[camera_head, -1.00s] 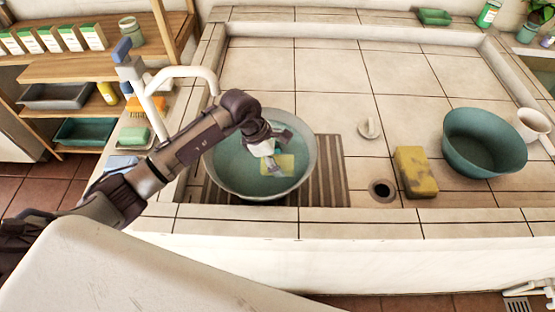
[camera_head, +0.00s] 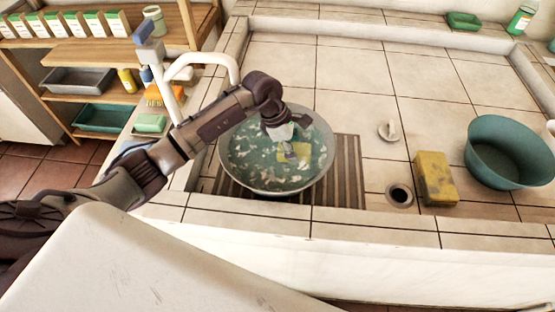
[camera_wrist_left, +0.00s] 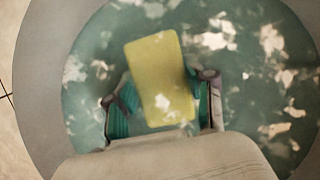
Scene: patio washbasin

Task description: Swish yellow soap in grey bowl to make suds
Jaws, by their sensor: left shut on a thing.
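The grey bowl (camera_head: 326,163) stands on the slatted rack in the basin and holds green-tinted water with white patches of suds on its surface. My left gripper (camera_head: 290,153) reaches down into the bowl and is shut on the yellow soap (camera_head: 302,151). In the left wrist view the yellow soap (camera_wrist_left: 158,72) sits between the two fingers of the left gripper (camera_wrist_left: 160,110), with a few white flecks on it. White suds float around it in the water. The grey bowl's rim (camera_wrist_left: 45,75) curves around in that view. My right gripper is not in view.
A yellow sponge block (camera_head: 435,178) lies right of the drain hole (camera_head: 399,195). A teal bowl (camera_head: 507,150) stands at the far right. A white tap (camera_head: 203,62) rises left of the grey bowl. A plug (camera_head: 388,131) lies on open tiles.

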